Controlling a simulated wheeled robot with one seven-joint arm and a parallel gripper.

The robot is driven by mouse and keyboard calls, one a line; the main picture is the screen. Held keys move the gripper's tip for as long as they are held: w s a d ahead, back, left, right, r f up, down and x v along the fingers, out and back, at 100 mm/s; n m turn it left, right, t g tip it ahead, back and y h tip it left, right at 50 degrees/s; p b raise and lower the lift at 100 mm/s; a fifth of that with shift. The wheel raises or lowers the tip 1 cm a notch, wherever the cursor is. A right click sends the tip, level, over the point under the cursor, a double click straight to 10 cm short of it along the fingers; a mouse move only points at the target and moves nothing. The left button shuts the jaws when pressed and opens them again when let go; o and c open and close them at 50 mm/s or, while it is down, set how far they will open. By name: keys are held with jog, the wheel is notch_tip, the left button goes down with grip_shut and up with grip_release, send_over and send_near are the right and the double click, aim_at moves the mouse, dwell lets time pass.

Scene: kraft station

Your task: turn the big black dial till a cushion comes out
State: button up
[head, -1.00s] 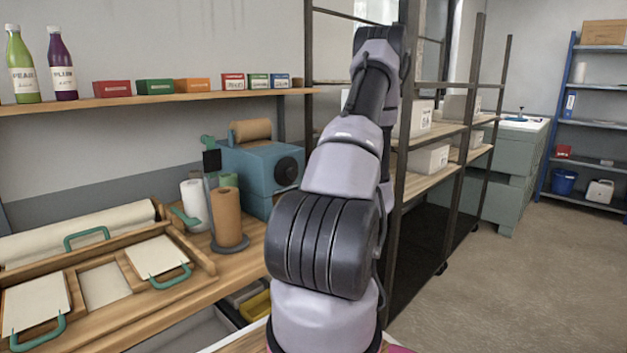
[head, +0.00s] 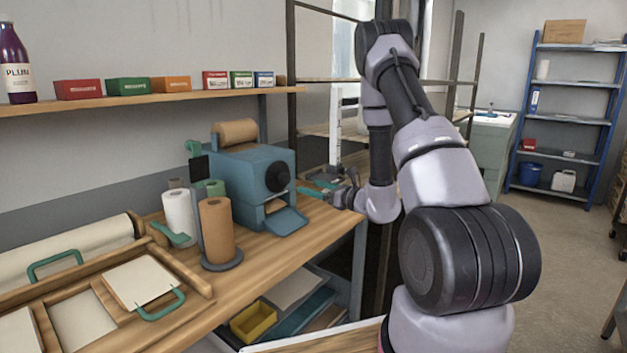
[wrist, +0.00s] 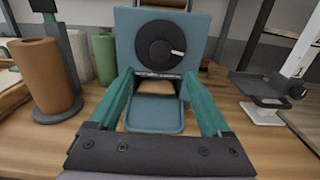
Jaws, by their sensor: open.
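The big black dial (head: 277,177) is on the front face of the blue machine (head: 222,170), which stands on the wooden bench. In the wrist view the dial (wrist: 160,45) faces me, with a pale mark pointing to the right. Below it are an opening and a blue tray (wrist: 154,117); I see no cushion in the tray. A brown paper roll (head: 236,132) sits on top of the machine. My gripper (head: 312,192) is open, in front of the machine and to the right of the dial. In the wrist view its green fingers (wrist: 168,76) are spread and empty, apart from the dial.
A brown roll (head: 217,230) on a dark stand and a white roll (head: 179,216) stand left of the machine. A dark device with a pale upright (wrist: 265,92) stands on the bench to the right. The bench before the tray is clear.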

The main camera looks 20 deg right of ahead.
aim_at(287, 180)
jog(key=x, duration=1)
jog(key=shift+w+a, duration=0.1)
jog(key=shift+w, duration=0.15)
grip_shut()
